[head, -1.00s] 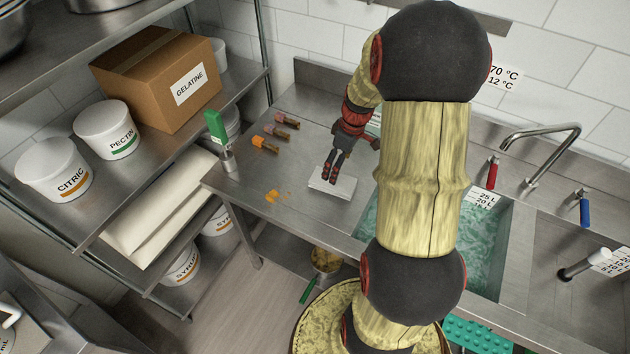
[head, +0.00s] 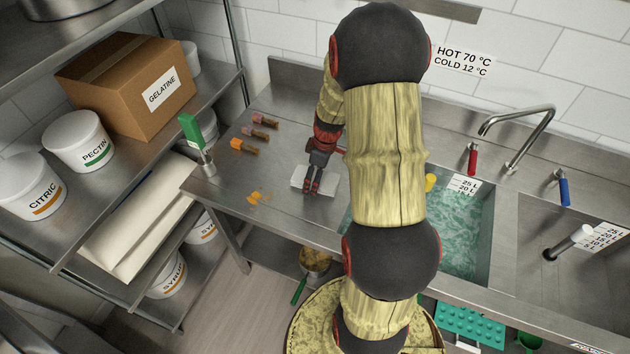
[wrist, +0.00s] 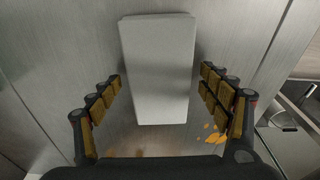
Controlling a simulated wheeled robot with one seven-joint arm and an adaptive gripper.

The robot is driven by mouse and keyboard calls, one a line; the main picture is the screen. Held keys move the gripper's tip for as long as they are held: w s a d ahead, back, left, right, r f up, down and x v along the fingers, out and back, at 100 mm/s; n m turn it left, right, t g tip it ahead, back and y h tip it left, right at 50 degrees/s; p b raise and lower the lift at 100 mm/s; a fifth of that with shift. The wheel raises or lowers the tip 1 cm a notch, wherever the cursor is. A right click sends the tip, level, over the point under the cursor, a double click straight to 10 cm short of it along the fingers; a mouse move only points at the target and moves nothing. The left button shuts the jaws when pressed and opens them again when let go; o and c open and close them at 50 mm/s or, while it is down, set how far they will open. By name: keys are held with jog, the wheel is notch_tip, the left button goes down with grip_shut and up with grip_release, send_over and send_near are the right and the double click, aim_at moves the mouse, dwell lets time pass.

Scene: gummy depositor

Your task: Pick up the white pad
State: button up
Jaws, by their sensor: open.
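The white pad (head: 328,184) lies flat on the steel worktop, left of the water-filled sink. In the wrist view the pad (wrist: 158,70) is a pale block lying lengthwise between the two rows of finger pads. My gripper (head: 312,191) is over the pad and hides part of it in the head view. In the wrist view my gripper (wrist: 160,95) is open, with a gap on each side of the pad. Its fingers do not visibly touch the pad. The exact height above the worktop is hard to tell.
Orange smears (head: 258,197) lie left of the pad. Several small coloured-ended tools (head: 244,147) lie farther back. A green-handled tool (head: 193,135) stands in a metal holder at the left edge. The sink (head: 465,235) with greenish water is to the right.

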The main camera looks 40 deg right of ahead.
aim_at(314, 176)
jog(key=shift+r, duration=0.1)
jog(key=c, duration=1.2)
jog(key=shift+c, duration=0.2)
jog(key=shift+r, duration=0.5)
notch_tip(314, 176, up, 2)
jog(key=shift+w+d+r+p, duration=0.1)
jog(key=shift+r+p, duration=0.15)
jog(key=shift+p, duration=0.2)
jog(key=s+r, duration=0.1)
jog(key=s+a+r, duration=0.1)
jog(key=r, duration=0.1)
jog(key=s+a+r+p, duration=0.1)
jog(key=s+r, duration=0.1)
jog(key=shift+s+a+r+p, duration=0.15)
jog(key=shift+s+a+r, duration=0.6)
jog(key=shift+s, duration=0.7)
jog(key=shift+s+a+r+p, duration=0.1)
jog(key=shift+s+a+r, duration=0.6)
jog(key=shift+s, duration=0.8)
jog(key=shift+s+a+r+p, duration=0.15)
jog(key=shift+s+a+r, duration=0.6)
jog(key=shift+s, duration=0.7)
